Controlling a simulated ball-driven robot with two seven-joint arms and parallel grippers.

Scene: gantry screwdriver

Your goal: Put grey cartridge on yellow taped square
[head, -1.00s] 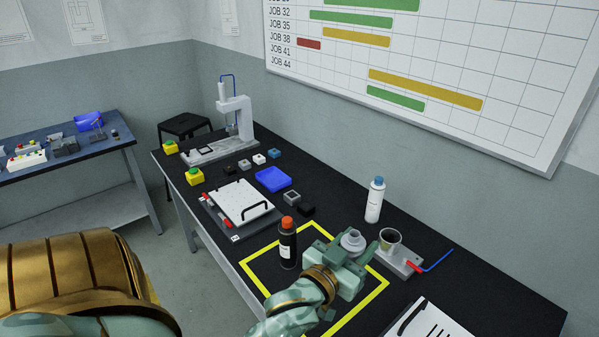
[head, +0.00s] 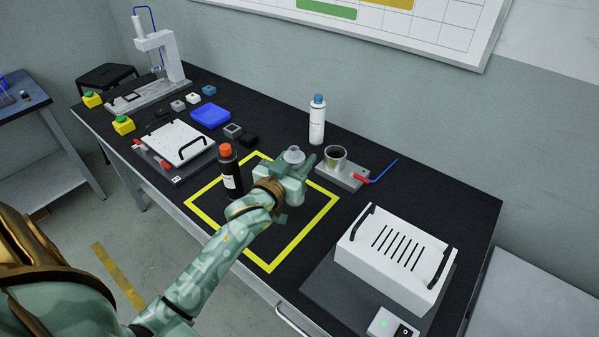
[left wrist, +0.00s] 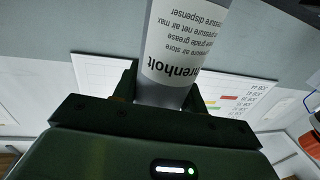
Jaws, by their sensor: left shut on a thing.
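The grey cartridge (head: 294,155) is upright in my left gripper (head: 297,170), its light grey top showing above the fingers. In the left wrist view the cartridge (left wrist: 180,50) has a white printed label and sits between the two dark fingers of the left gripper (left wrist: 167,92), which are shut on it. The yellow taped square (head: 304,233) lies on the black bench top, and the cartridge is over its right-hand part. The gripper hides much of the cartridge, and I cannot tell whether its base touches the bench. My right gripper is not in view.
A black bottle with an orange cap (head: 229,172) stands inside the square, left of my gripper. A metal cup on a grey fixture (head: 338,172) and a white blue-capped bottle (head: 317,122) stand close behind. A white slotted box (head: 398,255) is at right.

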